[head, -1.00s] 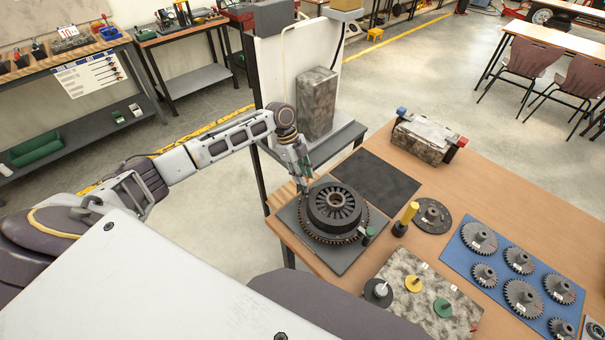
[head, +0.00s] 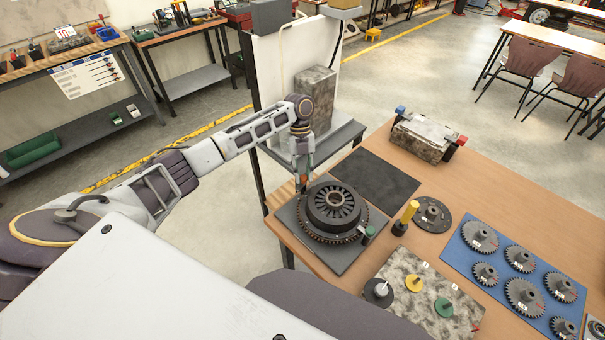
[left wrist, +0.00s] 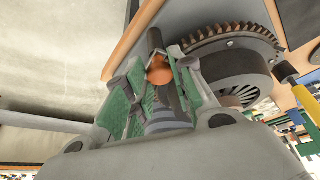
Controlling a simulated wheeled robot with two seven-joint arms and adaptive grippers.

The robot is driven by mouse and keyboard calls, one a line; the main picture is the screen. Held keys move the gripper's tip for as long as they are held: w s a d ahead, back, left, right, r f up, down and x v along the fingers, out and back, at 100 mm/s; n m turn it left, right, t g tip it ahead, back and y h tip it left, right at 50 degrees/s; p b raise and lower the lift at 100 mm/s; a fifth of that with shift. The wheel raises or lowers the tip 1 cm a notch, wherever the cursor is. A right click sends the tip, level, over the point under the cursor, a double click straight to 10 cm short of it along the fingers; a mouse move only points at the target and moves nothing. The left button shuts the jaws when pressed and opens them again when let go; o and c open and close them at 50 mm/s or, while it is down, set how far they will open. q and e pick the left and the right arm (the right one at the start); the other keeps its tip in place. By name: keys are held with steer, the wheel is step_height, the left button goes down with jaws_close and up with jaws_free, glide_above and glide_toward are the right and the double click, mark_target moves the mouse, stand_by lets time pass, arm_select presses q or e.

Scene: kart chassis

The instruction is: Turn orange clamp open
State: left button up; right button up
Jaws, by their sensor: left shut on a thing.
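The orange clamp (left wrist: 159,72) shows between the fingers of my left gripper in the left wrist view, on a dark upright post (left wrist: 155,42). In the head view only a small orange patch of it (head: 303,179) shows under the fingertips. My left gripper (head: 302,177) points down at the left edge of the dark base plate (head: 345,259); its green-padded fingers (left wrist: 152,80) are shut on the clamp. The black round gear assembly (head: 334,208) sits on the plate just right of the gripper. My right gripper is not in view.
A green-topped post (head: 369,233) stands at the plate's right side, and a yellow-handled tool (head: 406,216) stands beyond it. A dark mat (head: 376,177) lies behind the plate. Gears lie on a blue mat (head: 478,266) at right. A mottled block (head: 422,138) sits at the back.

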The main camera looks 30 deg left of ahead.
arm_select(q)
steer(key=shift+d+m+y, duration=0.1)
steer(key=shift+m+y, duration=0.2)
steer(key=shift+m, duration=0.5)
steer(key=o, duration=1.1)
steer(key=shift+c, duration=0.2)
steer(key=v, duration=1.2)
steer(key=shift+w, duration=0.15)
